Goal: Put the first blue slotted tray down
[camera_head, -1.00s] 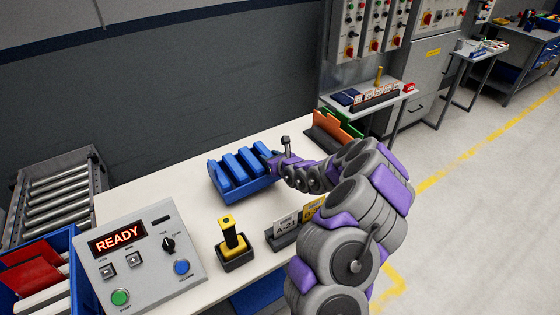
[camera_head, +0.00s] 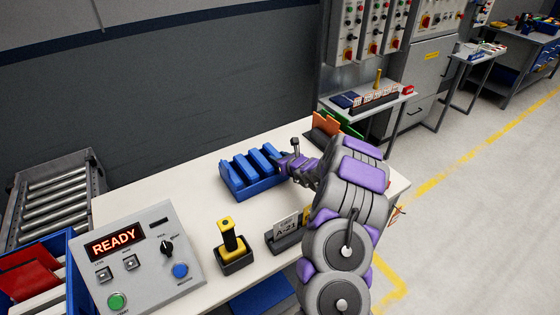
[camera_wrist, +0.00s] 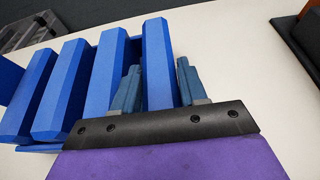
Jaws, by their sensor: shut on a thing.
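The blue slotted tray (camera_head: 236,181) is on or just above the white table, left of my gripper; I cannot tell whether its base touches the top. Several raised blue bars with slots between them run across it. My gripper (camera_head: 284,162) reaches in from the right at the tray's right end. In the wrist view my gripper (camera_wrist: 158,86) has its two fingers on either side of one bar of the tray (camera_wrist: 108,70), shut on it. The tray's underside is hidden.
A READY control box (camera_head: 145,255), a yellow-handled black block (camera_head: 232,248) and an A-21 sign holder (camera_head: 286,228) stand on the white table (camera_head: 190,205) in front. Orange and green upright pieces (camera_head: 326,123) stand behind at right. A roller conveyor (camera_head: 55,195) lies left.

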